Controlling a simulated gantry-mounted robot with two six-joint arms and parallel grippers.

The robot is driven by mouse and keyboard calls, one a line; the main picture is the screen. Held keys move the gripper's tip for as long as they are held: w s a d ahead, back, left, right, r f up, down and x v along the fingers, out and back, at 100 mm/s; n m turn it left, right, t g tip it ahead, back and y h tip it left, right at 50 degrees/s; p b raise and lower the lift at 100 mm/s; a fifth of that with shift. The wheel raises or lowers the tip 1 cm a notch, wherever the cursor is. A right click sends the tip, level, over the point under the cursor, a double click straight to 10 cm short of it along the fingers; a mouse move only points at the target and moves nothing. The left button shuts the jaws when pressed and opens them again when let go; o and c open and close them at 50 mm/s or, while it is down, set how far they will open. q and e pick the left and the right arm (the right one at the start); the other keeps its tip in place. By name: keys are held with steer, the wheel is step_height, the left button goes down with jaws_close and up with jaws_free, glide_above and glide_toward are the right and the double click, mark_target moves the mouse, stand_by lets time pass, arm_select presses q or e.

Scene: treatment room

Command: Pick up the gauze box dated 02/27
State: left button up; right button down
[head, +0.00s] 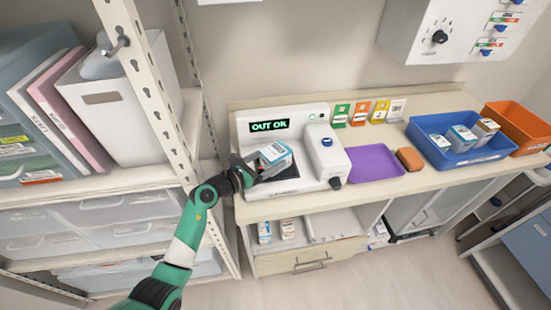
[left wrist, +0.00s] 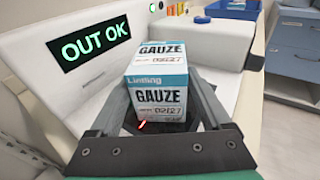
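The gauze box (head: 275,153) is white with a teal top band, and its label in the left wrist view (left wrist: 160,88) reads "GAUZE" and 02/27. My left gripper (head: 259,168) is shut on it, with one finger along each side of the box. The box is tilted in the head view and is over the dark pad (head: 287,173) of the white device (head: 262,143). I cannot tell if its lower edge touches the pad. The device's display (head: 268,126) reads "OUT OK" in green. My right gripper is not in view.
A purple tray (head: 374,163) and a brown block (head: 409,159) lie right of the device. A blue bin (head: 424,122) holds small boxes, with an orange bin (head: 529,133) beside it. A shelf post (head: 150,80) stands close left of my arm. More small boxes (head: 264,231) are below the counter.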

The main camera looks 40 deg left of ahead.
mark_target(269, 154)
arm_select(q)
steer(key=c, duration=1)
steer(key=shift+r+p, duration=0.4)
steer(key=shift+r, duration=0.05)
step_height(269, 154, up, 3)
steer(key=shift+f+p, duration=0.1)
steer(key=shift+p, duration=0.95)
steer(key=s+d+r+p, duration=0.5)
steer(key=d+r+p, duration=0.1)
steer(key=d, duration=0.1)
steer(key=s+d+r+p, duration=0.3)
steer(key=d, duration=0.1)
steer(key=shift+s+r, duration=0.15)
steer(key=shift+s, duration=0.15)
